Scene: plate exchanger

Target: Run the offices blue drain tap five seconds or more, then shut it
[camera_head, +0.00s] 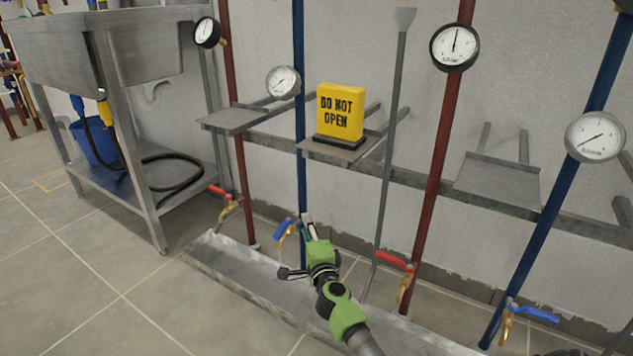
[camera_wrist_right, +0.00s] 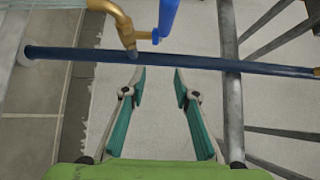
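A brass drain tap with a blue handle (camera_head: 283,227) sits on the blue pipe (camera_head: 300,120) left of centre. A second blue-handled tap (camera_head: 532,313) is on the blue pipe at the right. No label naming the offices is readable. My right gripper (camera_head: 307,222) is just right of the left blue tap and in front of its pipe. In the right wrist view its two fingers (camera_wrist_right: 159,77) are apart with nothing between them. The blue handle (camera_wrist_right: 168,15) and brass spout (camera_wrist_right: 124,25) show beyond the fingertips. My left gripper is out of view.
A grey trough (camera_head: 215,262) runs along the floor below the taps. Red-handled taps (camera_head: 394,261) stand on red pipes. A yellow "DO NOT OPEN" sign (camera_head: 341,112) rests on a metal shelf (camera_head: 345,152). A grey rod (camera_head: 391,140) stands nearby. A steel sink stand (camera_head: 130,120) is left.

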